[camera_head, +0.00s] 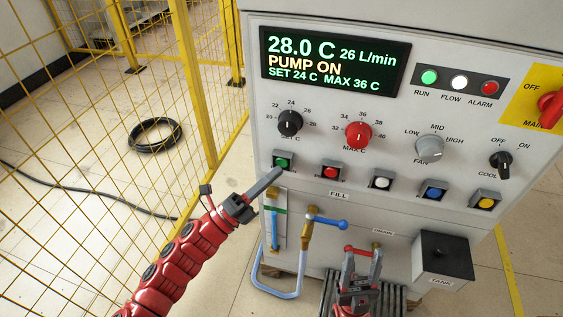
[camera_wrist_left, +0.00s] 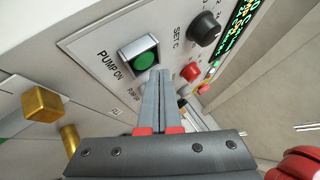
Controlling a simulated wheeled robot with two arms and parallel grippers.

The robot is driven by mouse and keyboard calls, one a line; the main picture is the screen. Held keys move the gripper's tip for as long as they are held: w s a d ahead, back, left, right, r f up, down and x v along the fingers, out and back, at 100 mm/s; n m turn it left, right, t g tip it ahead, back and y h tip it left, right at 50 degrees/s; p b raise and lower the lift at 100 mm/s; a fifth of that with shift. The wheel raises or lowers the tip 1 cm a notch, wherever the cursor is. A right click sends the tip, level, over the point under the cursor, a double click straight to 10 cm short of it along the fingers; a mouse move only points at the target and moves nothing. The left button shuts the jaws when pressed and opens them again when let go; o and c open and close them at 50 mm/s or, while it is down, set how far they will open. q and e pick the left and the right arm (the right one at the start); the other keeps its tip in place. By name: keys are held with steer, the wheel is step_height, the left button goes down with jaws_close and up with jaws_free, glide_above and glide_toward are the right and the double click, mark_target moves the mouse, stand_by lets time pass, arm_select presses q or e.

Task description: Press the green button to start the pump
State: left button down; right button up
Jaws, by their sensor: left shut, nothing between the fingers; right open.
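The green pump button (camera_head: 283,162) sits in a square grey housing at the left end of a row of buttons on the white panel. It also shows in the left wrist view (camera_wrist_left: 144,60), labelled PUMP ON. The display (camera_head: 333,62) reads PUMP ON, 28.0 C, 26 L/min. My right gripper (camera_head: 362,250) is open, low before the panel.
Red (camera_head: 330,172), white, blue and yellow buttons continue the row. A brass valve with a blue handle (camera_head: 330,222) and a sight tube (camera_head: 275,225) are below. A black tank box (camera_head: 444,254) is lower right. A yellow mesh fence (camera_head: 100,130) stands left.

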arm_select(q)
steer(key=shift+s, duration=0.1)
steer(key=shift+s+a+p, duration=0.25)
steer(key=shift+s+p, duration=0.05)
steer(key=shift+s, duration=0.45)
steer(key=shift+s+a+p, duration=0.3)
steer(key=shift+s, duration=0.5)
steer(key=shift+s+a+p, duration=0.25)
steer(key=shift+s+p, duration=0.05)
steer(key=shift+s, duration=0.45)
steer(key=s+a+p, duration=0.3)
steer(key=s+p, duration=0.1)
steer(key=s, duration=0.6)
steer(key=shift+s+a+p, duration=0.2)
steer(key=shift+s+p, duration=0.05)
steer(key=shift+p, duration=0.15)
